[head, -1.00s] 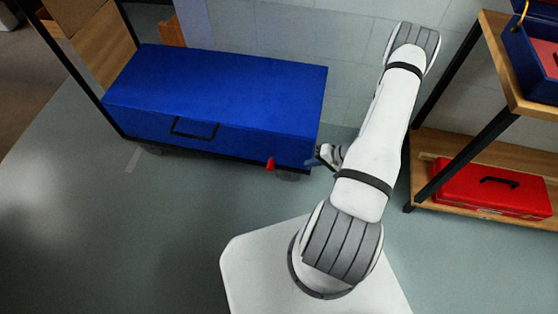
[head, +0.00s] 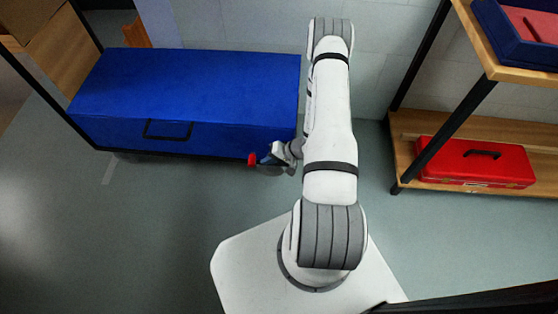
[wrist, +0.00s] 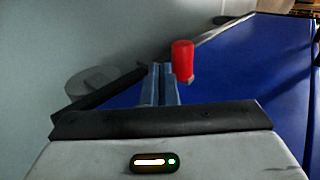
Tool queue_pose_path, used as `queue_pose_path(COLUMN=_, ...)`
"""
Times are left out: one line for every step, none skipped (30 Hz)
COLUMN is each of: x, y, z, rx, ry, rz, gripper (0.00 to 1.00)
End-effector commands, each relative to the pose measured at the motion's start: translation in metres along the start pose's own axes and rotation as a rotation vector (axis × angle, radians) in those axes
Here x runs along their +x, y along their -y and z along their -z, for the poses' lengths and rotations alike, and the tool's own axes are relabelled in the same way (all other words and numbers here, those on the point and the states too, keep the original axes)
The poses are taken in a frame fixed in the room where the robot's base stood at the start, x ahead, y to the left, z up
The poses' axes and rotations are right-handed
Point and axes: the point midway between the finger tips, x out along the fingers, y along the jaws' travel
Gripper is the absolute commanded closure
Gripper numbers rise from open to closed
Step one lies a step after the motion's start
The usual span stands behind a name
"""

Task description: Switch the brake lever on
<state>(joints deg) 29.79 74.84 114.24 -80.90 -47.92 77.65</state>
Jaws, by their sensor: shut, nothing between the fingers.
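The red brake lever (head: 252,159) sticks out at the lower right front corner of the blue wheeled chest (head: 200,85). In the wrist view the red lever (wrist: 183,61) stands just beyond and slightly right of my fingertips. My gripper (head: 266,158) is shut and empty, close to the right side of the lever in the head view. In the wrist view the closed fingers of my gripper (wrist: 161,72) point toward the lever; I cannot tell whether they touch it. A grey wheel (wrist: 92,82) shows to the left in the wrist view.
A wooden shelf (head: 405,150) with a red toolbox (head: 475,163) stands at the right. A blue open case (head: 520,35) is on its upper board. The grey floor (head: 150,230) in front of the chest is clear.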

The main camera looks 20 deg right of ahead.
Motion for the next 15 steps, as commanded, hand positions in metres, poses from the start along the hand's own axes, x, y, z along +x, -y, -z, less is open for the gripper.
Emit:
queue_pose_path(x=0.006, y=0.003, z=0.000, rx=-0.001, ry=0.002, rz=0.000, gripper=1.00)
queue_pose_path(x=0.007, y=0.005, z=0.000, rx=-0.001, ry=0.001, rz=0.000, gripper=1.00)
queue_pose_path(x=0.010, y=0.008, z=-0.001, rx=-0.001, ry=0.002, rz=0.000, gripper=1.00)
queue_pose_path(x=0.011, y=0.009, z=-0.001, rx=-0.001, ry=0.002, rz=0.000, gripper=1.00)
queue_pose_path(x=0.012, y=0.010, z=-0.001, rx=0.000, ry=0.001, rz=0.000, gripper=1.00)
queue_pose_path(x=0.013, y=0.011, z=0.000, rx=0.001, ry=0.000, rz=0.000, gripper=1.00)
queue_pose_path(x=0.013, y=0.012, z=0.000, rx=0.001, ry=0.000, rz=0.000, gripper=1.00)
queue_pose_path(x=0.013, y=0.013, z=0.000, rx=0.001, ry=0.000, rz=0.000, gripper=1.00)
queue_pose_path(x=0.014, y=0.013, z=0.000, rx=0.001, ry=0.000, rz=0.000, gripper=1.00)
queue_pose_path(x=0.014, y=0.013, z=0.000, rx=0.002, ry=0.000, rz=0.000, gripper=1.00)
queue_pose_path(x=0.014, y=0.013, z=0.000, rx=0.002, ry=0.000, rz=0.000, gripper=1.00)
queue_pose_path(x=0.013, y=0.013, z=0.000, rx=0.001, ry=0.000, rz=0.000, gripper=1.00)
queue_pose_path(x=0.013, y=0.013, z=0.000, rx=0.001, ry=0.000, rz=0.000, gripper=1.00)
queue_pose_path(x=0.013, y=0.013, z=0.000, rx=0.001, ry=0.000, rz=0.000, gripper=1.00)
queue_pose_path(x=0.013, y=0.013, z=0.000, rx=0.001, ry=0.000, rz=0.000, gripper=1.00)
